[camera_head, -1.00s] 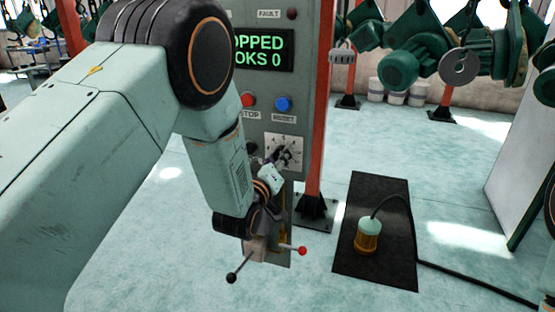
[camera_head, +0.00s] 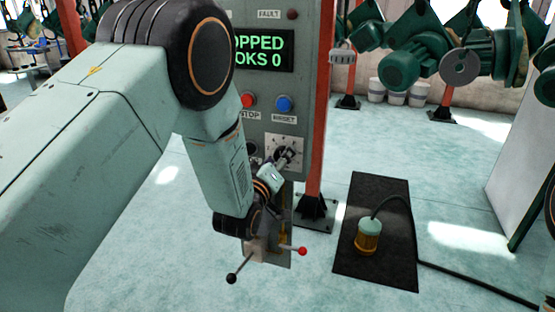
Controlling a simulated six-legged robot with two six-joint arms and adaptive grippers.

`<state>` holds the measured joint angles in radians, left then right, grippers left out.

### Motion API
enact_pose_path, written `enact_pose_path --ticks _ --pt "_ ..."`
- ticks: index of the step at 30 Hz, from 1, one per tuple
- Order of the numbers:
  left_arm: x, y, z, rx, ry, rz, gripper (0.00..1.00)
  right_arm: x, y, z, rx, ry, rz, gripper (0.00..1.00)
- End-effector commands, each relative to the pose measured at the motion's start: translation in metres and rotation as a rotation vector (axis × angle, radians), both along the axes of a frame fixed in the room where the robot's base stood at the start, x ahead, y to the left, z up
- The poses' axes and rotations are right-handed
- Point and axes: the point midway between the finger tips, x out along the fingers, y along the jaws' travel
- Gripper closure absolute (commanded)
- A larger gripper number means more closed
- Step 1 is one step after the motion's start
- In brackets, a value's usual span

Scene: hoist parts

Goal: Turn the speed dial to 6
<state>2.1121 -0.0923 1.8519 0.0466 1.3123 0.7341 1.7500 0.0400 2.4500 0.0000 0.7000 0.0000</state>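The speed dial's pale square plate (camera_head: 271,141) is low on the grey control panel (camera_head: 312,60) in the head view. My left gripper (camera_head: 289,154) is in front of the dial, with its fingertips over the middle of the plate. The fingers cover the knob and most of the markings, so the dial's setting cannot be read. Whether the fingers touch or grip the knob is too small to tell. My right gripper is not in view.
The panel display (camera_head: 262,50) shows green text, partly hidden by my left arm. A red button (camera_head: 248,101) and blue button (camera_head: 284,103) sit above the dial. Below are levers with red (camera_head: 303,251) and black (camera_head: 232,278) knobs.

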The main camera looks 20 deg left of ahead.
Motion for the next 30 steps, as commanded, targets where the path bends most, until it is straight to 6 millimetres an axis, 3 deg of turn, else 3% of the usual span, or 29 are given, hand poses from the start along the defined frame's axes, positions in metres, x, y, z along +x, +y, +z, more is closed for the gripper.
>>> enact_pose_path --ticks 11,30 --pt "-0.005 0.0 -0.001 0.001 0.002 -0.001 0.41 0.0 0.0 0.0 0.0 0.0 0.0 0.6" --pt "-0.108 0.003 -0.001 0.001 0.002 -0.001 0.41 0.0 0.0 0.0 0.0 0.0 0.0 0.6"
